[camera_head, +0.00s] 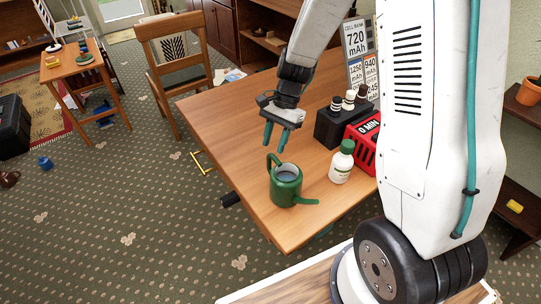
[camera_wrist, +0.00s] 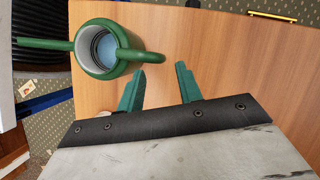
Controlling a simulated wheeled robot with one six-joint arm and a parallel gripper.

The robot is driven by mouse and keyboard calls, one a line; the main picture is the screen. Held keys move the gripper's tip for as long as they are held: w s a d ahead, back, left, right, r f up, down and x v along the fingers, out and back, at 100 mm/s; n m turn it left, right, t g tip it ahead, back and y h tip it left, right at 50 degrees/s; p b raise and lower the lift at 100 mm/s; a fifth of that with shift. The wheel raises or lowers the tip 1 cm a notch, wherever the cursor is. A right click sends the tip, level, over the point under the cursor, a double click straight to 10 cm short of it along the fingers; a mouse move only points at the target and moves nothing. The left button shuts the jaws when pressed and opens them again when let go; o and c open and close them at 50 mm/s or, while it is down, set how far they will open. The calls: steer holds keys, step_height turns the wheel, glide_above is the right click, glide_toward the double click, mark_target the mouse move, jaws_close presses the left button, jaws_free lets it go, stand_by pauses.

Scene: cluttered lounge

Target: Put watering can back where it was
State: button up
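A green watering can (camera_head: 286,187) stands upright near the front edge of the wooden table (camera_head: 215,108). Its handle points up and left and its spout to the right in the head view. In the wrist view the watering can (camera_wrist: 104,50) is at the upper left, with its pale bluish inside showing. My gripper (camera_head: 276,137) is above the table, behind and above the can. Its green fingertips (camera_wrist: 160,88) are apart with nothing between them. The near fingertip is close to the can's handle in the wrist view; I cannot tell whether they touch.
A white bottle with a green cap (camera_head: 341,163) stands right of the can. Behind it are a red box (camera_head: 366,143) and a black holder (camera_head: 335,126) with small bottles. A wooden chair (camera_head: 178,75) stands behind the table. The table's left part is clear.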

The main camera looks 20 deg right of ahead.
steer(key=s+r+n+t+h, duration=0.1)
steer(key=s+r+n, duration=0.3)
steer(key=r, duration=0.5)
steer(key=s+r+n+t+h, duration=0.1)
steer(key=s+r+n, duration=0.1)
steer(key=s+r, duration=0.55)
steer(key=s+d+r+n+h, duration=0.1)
steer(key=s+r+n, duration=0.1)
steer(key=s, duration=0.4)
steer(key=s+d+r+n+t+h, duration=0.1)
steer(key=s+r+n, duration=0.2)
steer(key=s, duration=0.3)
steer(key=shift+r+n+t, duration=0.3)
steer(key=shift+n, duration=0.2)
steer(key=shift+s, duration=0.1)
